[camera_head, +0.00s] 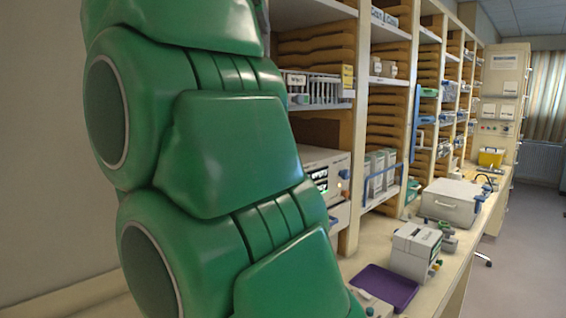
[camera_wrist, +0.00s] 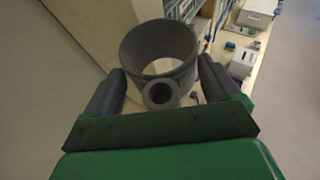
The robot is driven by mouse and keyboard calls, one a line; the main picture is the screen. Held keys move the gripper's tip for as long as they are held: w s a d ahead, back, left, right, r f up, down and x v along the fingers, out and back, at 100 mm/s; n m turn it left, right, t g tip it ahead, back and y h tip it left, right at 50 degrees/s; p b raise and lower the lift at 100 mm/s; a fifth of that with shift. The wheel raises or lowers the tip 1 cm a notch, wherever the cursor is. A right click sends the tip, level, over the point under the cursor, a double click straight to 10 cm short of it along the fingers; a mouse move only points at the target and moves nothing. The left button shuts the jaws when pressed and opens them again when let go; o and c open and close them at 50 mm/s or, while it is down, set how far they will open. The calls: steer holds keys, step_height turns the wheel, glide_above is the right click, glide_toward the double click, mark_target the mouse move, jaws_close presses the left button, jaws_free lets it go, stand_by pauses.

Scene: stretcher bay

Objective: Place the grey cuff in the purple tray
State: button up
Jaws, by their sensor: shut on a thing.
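The purple tray (camera_head: 386,287) lies on the bench in the head view, near its lower edge. It is flat, with low walls, and its visible inside looks empty. The grey cuff (camera_wrist: 160,48) is a wide open ring with a small round stub, seen in the wrist view. My gripper (camera_wrist: 165,88) is shut on the grey cuff, with one dark finger on each side of it. In the head view my green arm fills the left side, and neither the gripper nor the cuff shows there. I cannot make out the tray in the wrist view.
A grey-white boxed device (camera_head: 415,250) stands on the bench just right of the tray. A white case (camera_head: 450,203) sits farther back. Shelving (camera_head: 350,120) with stacked trays and a wire basket rises behind the bench. Open floor (camera_head: 520,240) lies to the right.

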steer(key=shift+d+r+m+h, duration=0.1)
steer(key=shift+d+m+h, duration=0.3)
steer(key=shift+d, duration=1)
steer(key=shift+w+d+m+g+h, duration=0.25)
steer(key=shift+d+m+g+h, duration=0.05)
steer(key=shift+d, duration=0.55)
steer(key=shift+w+d+f, duration=0.3)
steer(key=shift+w+d, duration=0.05)
steer(key=shift+d, duration=0.1)
